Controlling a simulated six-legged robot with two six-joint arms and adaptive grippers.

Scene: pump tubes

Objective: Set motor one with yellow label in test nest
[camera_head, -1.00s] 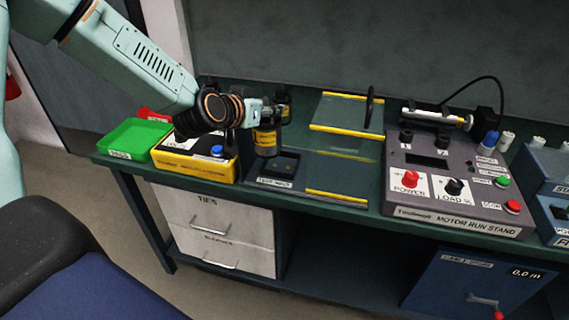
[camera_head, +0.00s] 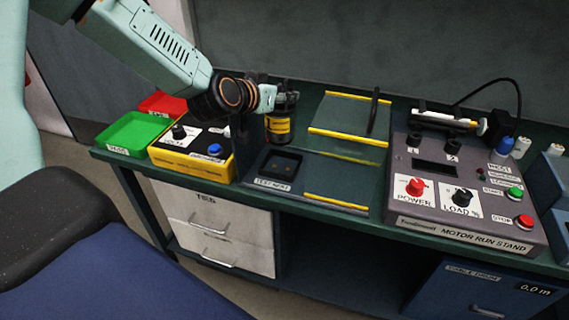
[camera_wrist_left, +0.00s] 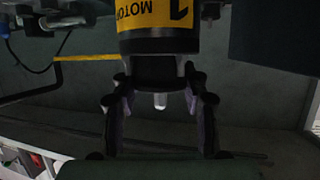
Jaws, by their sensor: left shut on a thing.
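My left gripper (camera_head: 286,98) is shut on a dark cylindrical motor with a yellow label (camera_head: 279,126). In the left wrist view my left gripper's fingers (camera_wrist_left: 160,110) stand on both sides of the motor's narrow lower part. The yellow label there reads "MOTOR 1" upside down (camera_wrist_left: 158,14), and a pale shaft end (camera_wrist_left: 160,101) shows between the fingers. The test nest (camera_head: 262,181) is a dark square block with a recess, labelled at its front. In the head view the motor appears upright, just behind the nest; its exact height is unclear. My right gripper is not in view.
A yellow box with knobs (camera_head: 190,166), a green tray (camera_head: 111,148) and a red tray (camera_head: 160,104) stand to the left. A panel with yellow strips (camera_head: 345,145) lies right of the nest. The motor run stand (camera_head: 466,236) stands farther right.

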